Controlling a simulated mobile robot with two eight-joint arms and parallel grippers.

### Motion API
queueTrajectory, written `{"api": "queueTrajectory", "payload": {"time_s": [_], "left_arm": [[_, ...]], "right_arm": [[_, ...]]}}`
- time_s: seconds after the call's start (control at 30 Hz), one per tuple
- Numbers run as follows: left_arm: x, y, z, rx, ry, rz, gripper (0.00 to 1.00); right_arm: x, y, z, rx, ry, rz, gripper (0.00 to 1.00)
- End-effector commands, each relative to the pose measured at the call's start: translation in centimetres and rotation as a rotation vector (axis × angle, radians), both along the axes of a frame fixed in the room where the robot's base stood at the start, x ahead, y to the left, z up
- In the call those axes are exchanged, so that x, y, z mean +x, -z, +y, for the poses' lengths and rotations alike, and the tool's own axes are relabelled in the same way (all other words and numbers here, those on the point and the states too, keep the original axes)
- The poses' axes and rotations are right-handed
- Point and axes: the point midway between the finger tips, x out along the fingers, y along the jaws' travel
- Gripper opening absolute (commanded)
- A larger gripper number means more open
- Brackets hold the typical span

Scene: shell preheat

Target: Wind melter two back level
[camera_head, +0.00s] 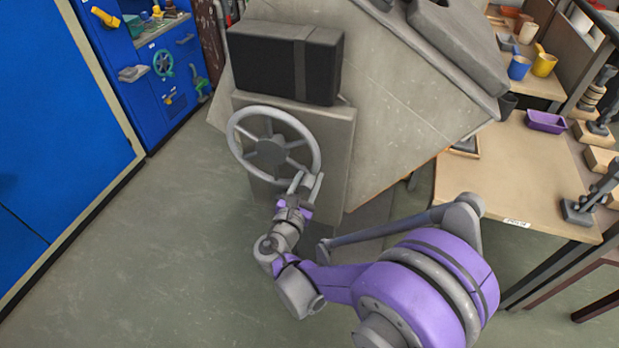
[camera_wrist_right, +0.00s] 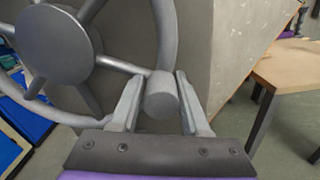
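The melter's grey spoked handwheel (camera_head: 271,151) stands on a grey housing. In the right wrist view its large hub (camera_wrist_right: 54,46) is at the upper left. A short cylindrical handle (camera_wrist_right: 160,97) sticks out from the rim. My right gripper (camera_head: 306,181) is at the wheel's lower right. In the right wrist view my right gripper (camera_wrist_right: 162,98) has one finger on each side of the handle, with a narrow gap showing; firm contact is not visible. The melter's large box body (camera_head: 395,95) looks tilted in the head view. My left gripper is not in view.
A black box (camera_head: 286,62) sits above the wheel. A wooden table (camera_head: 510,178) with a purple tray (camera_head: 546,121) is at the right. A blue cabinet (camera_head: 55,110) stands at the left, with a small green handwheel (camera_head: 163,62) farther back. The floor at lower left is clear.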

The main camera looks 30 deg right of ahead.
Motion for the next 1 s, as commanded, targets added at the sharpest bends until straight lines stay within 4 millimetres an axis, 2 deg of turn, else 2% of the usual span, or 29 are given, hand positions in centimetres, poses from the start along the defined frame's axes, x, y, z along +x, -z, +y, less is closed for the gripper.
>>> {"api": "queueTrajectory", "payload": {"time_s": [0.03,0.2,1.0], "left_arm": [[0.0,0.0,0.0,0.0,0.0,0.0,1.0],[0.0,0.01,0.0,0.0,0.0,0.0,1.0],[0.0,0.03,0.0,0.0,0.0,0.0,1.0]], "right_arm": [[-0.1,0.05,-0.07,0.001,0.003,0.0,0.27],[-0.15,0.07,-0.1,0.002,0.004,0.001,0.0],[-0.33,0.18,-0.22,0.004,0.009,0.002,0.0]]}}
